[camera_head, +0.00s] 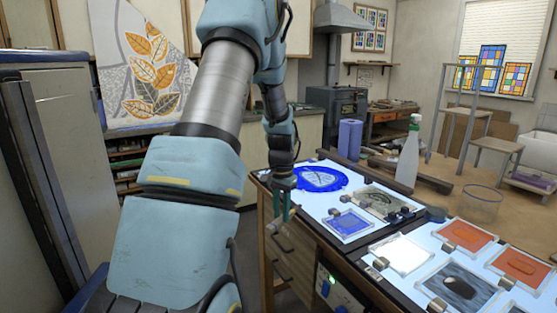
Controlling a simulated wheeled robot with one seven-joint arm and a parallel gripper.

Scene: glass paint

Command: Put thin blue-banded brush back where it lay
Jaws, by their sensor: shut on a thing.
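My gripper (283,214) points down at the left edge of the lit worktable (312,208). Its teal fingers are shut on a thin thing, which I take to be the thin blue-banded brush. The brush is too small and too hidden between the fingers to make out its band or bristles. No other brush can be picked out clearly on the table.
A white tile (402,253), a dark tile (458,287) and orange tiles (466,236) lie to the right. A spray bottle (409,155) stands at the back.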

